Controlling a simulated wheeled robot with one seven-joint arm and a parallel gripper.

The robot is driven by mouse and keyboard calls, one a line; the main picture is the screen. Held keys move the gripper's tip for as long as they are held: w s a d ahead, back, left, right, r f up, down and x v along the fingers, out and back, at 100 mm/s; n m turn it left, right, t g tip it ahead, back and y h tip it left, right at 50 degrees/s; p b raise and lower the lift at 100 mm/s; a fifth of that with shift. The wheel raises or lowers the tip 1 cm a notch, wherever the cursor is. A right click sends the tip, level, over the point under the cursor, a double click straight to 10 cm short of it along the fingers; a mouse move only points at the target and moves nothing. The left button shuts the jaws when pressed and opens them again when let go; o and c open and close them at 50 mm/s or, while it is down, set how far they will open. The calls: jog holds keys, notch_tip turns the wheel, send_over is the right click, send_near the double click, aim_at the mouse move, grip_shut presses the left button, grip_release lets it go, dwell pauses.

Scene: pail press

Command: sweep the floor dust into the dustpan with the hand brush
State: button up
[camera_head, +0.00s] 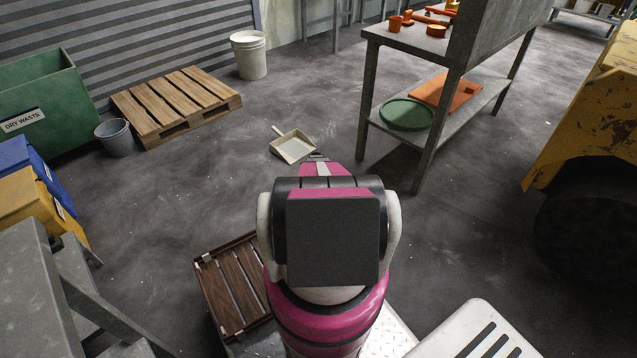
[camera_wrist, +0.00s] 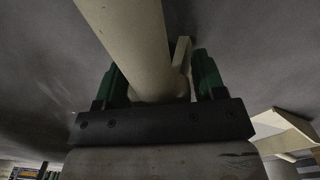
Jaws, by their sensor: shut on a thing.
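The cream dustpan (camera_head: 293,149) lies on the dark floor just beyond my arm in the head view, its short handle pointing up and left. Part of what looks like the dustpan (camera_wrist: 288,130) shows at the right edge of the wrist view. My gripper (camera_wrist: 160,78) has its green fingers on either side of a thick cream handle, which I take to be the hand brush (camera_wrist: 130,35), and is shut on it. The bristles are out of view. In the head view my arm hides the brush and most of the gripper. Faint pale marks on the floor cannot be told apart from dust.
A grey workbench (camera_head: 395,38) with a lower shelf stands right of the dustpan. A wooden pallet (camera_head: 178,103), a white bucket (camera_head: 249,56) and a grey pail (camera_head: 116,138) stand at the back left. A slatted crate (camera_head: 238,290) is beside my base. Floor left of the dustpan is clear.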

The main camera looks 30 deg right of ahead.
jog(key=shift+s+a, duration=0.2)
jog(key=shift+a, duration=0.65)
notch_tip(320, 180, up, 2)
jog(key=shift+r, duration=3.1)
